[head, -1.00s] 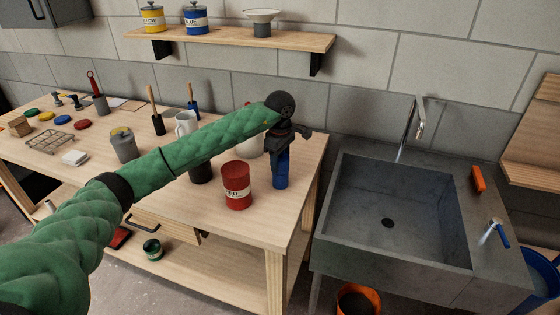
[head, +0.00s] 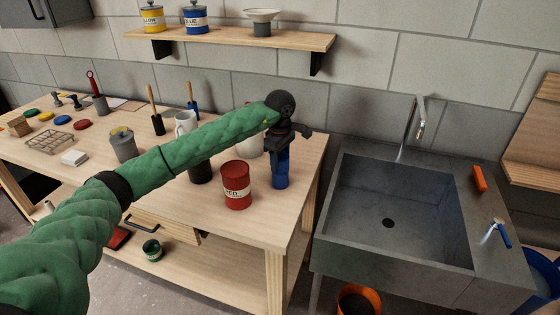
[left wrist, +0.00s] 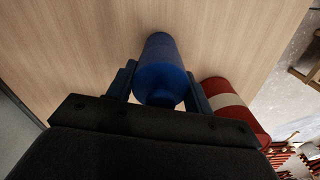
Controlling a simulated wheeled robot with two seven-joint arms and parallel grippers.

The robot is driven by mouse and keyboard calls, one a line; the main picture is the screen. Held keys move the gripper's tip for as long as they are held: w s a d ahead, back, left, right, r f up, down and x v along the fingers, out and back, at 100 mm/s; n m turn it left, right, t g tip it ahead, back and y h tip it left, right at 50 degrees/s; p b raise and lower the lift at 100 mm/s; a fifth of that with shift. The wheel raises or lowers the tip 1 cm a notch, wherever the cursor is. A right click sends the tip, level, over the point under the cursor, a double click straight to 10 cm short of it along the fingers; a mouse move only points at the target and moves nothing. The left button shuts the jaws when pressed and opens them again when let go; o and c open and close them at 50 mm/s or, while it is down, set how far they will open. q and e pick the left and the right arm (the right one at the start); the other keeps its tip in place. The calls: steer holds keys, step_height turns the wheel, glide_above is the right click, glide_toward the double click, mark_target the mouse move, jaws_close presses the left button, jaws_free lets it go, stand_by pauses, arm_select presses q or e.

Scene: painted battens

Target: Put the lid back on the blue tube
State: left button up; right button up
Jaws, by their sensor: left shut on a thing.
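The blue tube (head: 280,172) stands upright near the right end of the wooden bench. It also shows in the left wrist view (left wrist: 159,52). My left gripper (head: 283,148) is directly above it, pointing down, with its fingers on either side of the darker blue upper part, the lid (left wrist: 163,92). The gripper is shut on this lid. The lid is in line with the tube, and I see no clear gap between them; whether it is fully seated cannot be told. My right gripper is not in view.
A red tin (head: 236,186) stands close beside the tube at its left. A black container (head: 200,172) and a white pitcher (head: 186,123) are behind my arm. The bench's right edge is near, with a grey sink (head: 400,222) beyond it.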

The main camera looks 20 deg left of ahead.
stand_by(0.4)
arm_select(q)
steer(key=o, duration=1)
steer(key=shift+o, duration=0.6)
steer(key=o, duration=0.4)
steer(key=shift+r, duration=0.1)
steer(key=shift+r+p, duration=0.3)
steer(key=shift+r, duration=3.1)
